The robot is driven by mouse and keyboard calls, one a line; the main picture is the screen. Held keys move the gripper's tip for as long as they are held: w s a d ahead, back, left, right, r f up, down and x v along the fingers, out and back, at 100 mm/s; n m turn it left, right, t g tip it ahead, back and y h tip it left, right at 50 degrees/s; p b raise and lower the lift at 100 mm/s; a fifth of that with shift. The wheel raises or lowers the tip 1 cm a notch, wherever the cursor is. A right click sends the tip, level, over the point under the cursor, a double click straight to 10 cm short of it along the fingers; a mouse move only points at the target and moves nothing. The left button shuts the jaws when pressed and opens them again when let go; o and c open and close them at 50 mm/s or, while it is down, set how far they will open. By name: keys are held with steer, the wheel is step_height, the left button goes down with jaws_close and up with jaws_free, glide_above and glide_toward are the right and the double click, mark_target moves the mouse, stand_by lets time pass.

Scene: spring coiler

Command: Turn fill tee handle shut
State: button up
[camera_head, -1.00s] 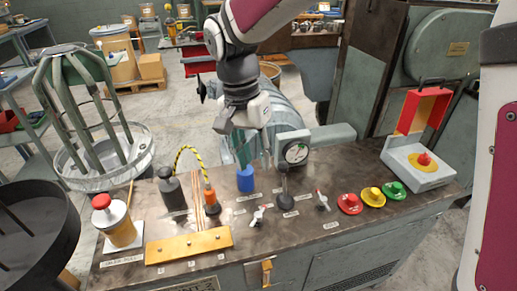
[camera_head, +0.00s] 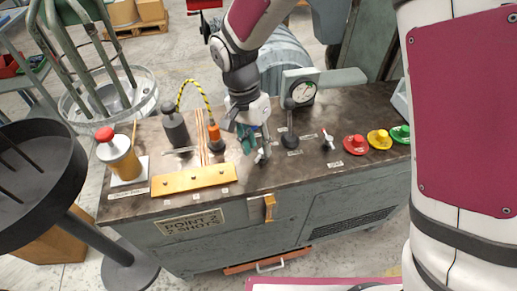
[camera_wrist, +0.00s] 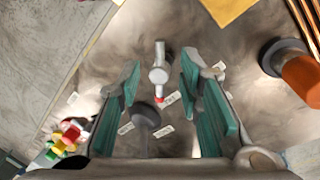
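Two small pale tee handles with red tips stand on the dark bench top. One (camera_head: 262,154) is right beside my gripper (camera_head: 248,138); the other (camera_head: 328,141) is farther right. The labels are too small to read, so I cannot tell which is the fill one. In the wrist view, a pale handle (camera_wrist: 158,74) with a red end lies ahead, between the two teal finger pads of my gripper (camera_wrist: 160,88). The fingers are open, with visible space on both sides of the handle. No contact shows.
A black lever (camera_head: 290,137) and a gauge (camera_head: 303,92) stand right of my gripper. An orange-and-black plug (camera_head: 215,138), a dark bottle (camera_head: 175,128) and a yellow bar (camera_head: 194,180) are left. Red (camera_head: 354,145), yellow (camera_head: 379,139) and green (camera_head: 402,133) buttons are right.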

mark_target(262, 155)
steer(key=shift+s+d+f, duration=0.1)
steer(key=shift+d+f, duration=0.1)
steer(key=shift+f, duration=0.8)
jaws_close()
